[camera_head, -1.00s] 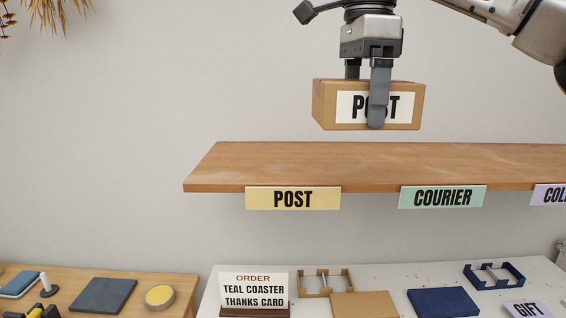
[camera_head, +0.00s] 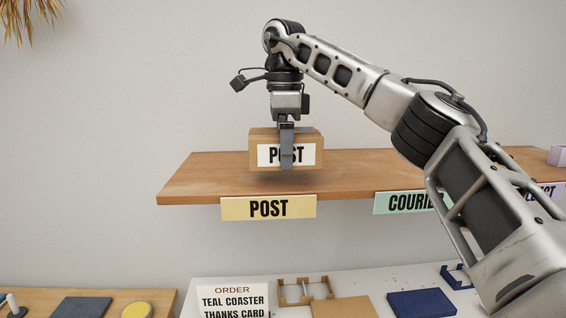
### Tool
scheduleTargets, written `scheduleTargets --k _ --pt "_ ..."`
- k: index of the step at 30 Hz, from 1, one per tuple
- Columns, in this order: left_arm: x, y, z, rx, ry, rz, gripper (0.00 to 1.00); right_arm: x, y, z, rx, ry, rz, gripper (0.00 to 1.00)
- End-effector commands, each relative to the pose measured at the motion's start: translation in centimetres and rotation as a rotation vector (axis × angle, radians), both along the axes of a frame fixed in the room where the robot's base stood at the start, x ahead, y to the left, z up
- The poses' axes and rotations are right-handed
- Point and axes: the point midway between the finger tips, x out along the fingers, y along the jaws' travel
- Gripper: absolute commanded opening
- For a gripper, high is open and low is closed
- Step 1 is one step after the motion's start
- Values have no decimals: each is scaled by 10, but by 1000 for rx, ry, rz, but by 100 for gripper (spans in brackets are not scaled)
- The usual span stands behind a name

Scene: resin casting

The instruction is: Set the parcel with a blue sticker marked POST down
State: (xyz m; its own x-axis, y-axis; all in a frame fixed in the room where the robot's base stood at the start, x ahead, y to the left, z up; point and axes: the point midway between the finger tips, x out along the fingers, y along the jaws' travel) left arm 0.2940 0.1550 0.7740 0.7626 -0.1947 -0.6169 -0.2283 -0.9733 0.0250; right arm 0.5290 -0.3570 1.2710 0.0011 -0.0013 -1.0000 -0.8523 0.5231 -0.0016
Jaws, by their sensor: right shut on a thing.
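The parcel (camera_head: 307,164) is a small brown cardboard box with a white label reading POST in black; I see no blue sticker on the faces that show. My right gripper (camera_head: 286,150) is shut on it from above, one finger crossing the front label and the other mostly hidden behind. The parcel is upright and low over the left part of the wooden shelf (camera_head: 200,180), above the yellow POST sign (camera_head: 268,208). A shadow lies under it; it looks slightly off the board, though contact is hard to tell. My left gripper is out of view.
A green COURIER sign (camera_head: 400,202) and a partly hidden lilac sign (camera_head: 545,193) follow along the shelf edge. A lilac box (camera_head: 556,155) stands at its right end. The shelf's left end is clear. Below, a workbench holds an order card (camera_head: 232,300) and a blue slab (camera_head: 421,303).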

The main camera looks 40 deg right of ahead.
Motion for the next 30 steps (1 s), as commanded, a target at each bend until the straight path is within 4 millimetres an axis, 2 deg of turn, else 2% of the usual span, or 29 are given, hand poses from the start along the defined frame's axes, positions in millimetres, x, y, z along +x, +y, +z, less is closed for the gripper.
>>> scheduleTargets --k 9,19,20,21,30 --pt "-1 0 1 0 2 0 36 3 0 -33 0 0 1 59" --pt "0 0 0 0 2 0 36 3 0 -37 1 0 0 59" --pt "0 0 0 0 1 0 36 3 0 -37 1 2 0 96" --pt "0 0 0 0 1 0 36 3 0 -37 1 2 0 100" --pt "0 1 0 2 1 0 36 3 0 -32 1 -1 0 100"
